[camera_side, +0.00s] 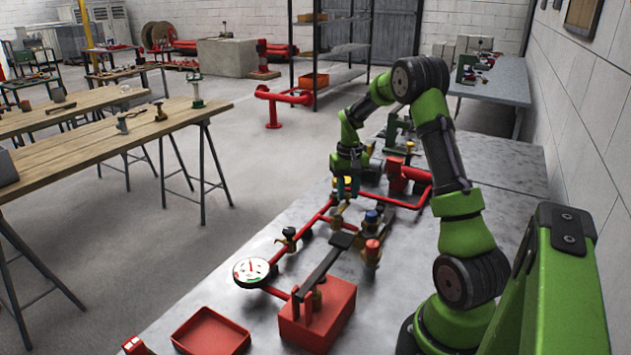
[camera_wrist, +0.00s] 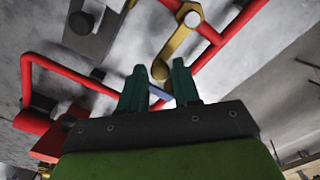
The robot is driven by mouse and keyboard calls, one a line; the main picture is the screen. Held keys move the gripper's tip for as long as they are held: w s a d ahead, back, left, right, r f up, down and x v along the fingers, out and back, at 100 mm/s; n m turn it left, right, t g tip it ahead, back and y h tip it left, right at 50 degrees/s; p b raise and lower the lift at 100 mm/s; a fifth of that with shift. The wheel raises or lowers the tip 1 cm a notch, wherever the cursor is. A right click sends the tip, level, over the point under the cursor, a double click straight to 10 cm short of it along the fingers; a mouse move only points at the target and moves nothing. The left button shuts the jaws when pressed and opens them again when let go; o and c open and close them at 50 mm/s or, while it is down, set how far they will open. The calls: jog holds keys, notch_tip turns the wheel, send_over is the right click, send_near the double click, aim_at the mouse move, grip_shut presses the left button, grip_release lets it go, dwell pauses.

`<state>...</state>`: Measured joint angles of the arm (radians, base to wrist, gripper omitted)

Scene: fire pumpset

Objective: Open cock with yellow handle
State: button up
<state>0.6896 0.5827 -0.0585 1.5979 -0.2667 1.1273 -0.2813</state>
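My gripper (camera_side: 346,188) is over the red pipework of the pump set, pointing down. A small yellow piece (camera_side: 345,180) shows close to its fingers in the side view, partly hidden by them. In the wrist view the two teal fingers of my gripper (camera_wrist: 160,72) are apart. A yellow, brass-like lever (camera_wrist: 175,45) with a round grey cap lies ahead of them. Its near end is in line with the gap between the fingertips. I cannot tell whether the fingers touch it.
A blue-topped cock (camera_side: 371,217) and a red-topped cock (camera_side: 372,247) stand nearer the camera. A gauge (camera_side: 251,271), a red box (camera_side: 318,315) and a red tray (camera_side: 210,333) are at the front. Red pipes (camera_wrist: 75,80) run around the gripper. Bare grey tabletop (camera_side: 225,302) lies alongside.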

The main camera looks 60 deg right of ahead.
grip_shut()
jog(key=shift+w, duration=0.1)
jog(key=w+a+n, duration=0.1)
jog(key=n, duration=0.3)
jog(key=w+a+n, duration=0.1)
jog(key=w+n, duration=0.1)
jog(key=n, duration=0.3)
jog(key=w+a+n, duration=0.1)
jog(key=w+n, duration=0.1)
jog(key=n, duration=0.2)
jog(key=shift+w+a, duration=0.2)
jog(key=shift+a, duration=0.15)
jog(key=shift+w+a+n, duration=0.15)
jog(key=shift+a+n, duration=0.45)
jog(key=shift+n, duration=0.65)
jog(key=shift+w+a+n, duration=0.1)
jog(key=shift+a+n, duration=0.5)
jog(key=shift+n, duration=0.65)
jog(key=shift+r, duration=0.1)
jog(key=shift+o, duration=1.9)
grip_release()
